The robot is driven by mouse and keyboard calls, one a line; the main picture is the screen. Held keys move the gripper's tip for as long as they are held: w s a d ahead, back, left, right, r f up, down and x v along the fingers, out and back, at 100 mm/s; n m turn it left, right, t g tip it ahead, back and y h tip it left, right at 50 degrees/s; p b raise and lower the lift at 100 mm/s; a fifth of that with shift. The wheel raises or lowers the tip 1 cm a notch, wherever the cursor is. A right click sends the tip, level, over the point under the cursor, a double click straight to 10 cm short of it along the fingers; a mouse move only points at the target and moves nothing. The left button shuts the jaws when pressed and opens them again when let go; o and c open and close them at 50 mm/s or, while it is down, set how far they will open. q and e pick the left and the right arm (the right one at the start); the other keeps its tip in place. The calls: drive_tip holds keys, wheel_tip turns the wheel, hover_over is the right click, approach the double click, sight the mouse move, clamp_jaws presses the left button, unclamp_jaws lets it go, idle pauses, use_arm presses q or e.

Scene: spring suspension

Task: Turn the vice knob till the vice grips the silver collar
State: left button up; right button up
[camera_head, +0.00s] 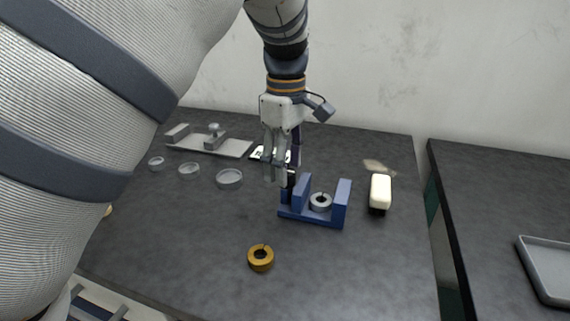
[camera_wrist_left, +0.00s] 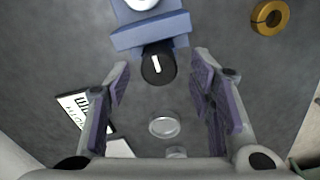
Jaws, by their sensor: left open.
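The blue vice (camera_head: 313,219) stands on the dark table in the head view. The silver collar (camera_head: 320,203) sits between its two upright jaws, with a visible space to the right jaw. The black vice knob (camera_wrist_left: 158,66) with a white mark shows in the left wrist view, on the near side of the blue vice (camera_wrist_left: 150,35). My left gripper (camera_head: 277,178) points down at the knob's side of the vice, its fingers open. In the wrist view the knob lies between the two fingertips, apart from both. My right gripper is not in view.
A brass collar (camera_head: 261,258) lies in front of the vice. A cream-topped block (camera_head: 380,188) stands right of it. Several clear dishes (camera_head: 229,179), a grey fixture (camera_head: 210,146) and a printed card (camera_wrist_left: 75,108) lie left and behind. A gap separates the second table with a grey tray (camera_head: 548,268).

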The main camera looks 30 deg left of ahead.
use_arm(q)
drive_tip(key=shift+f, duration=0.4)
drive_tip(key=shift+c, duration=0.3)
drive_tip(key=c, duration=1.1)
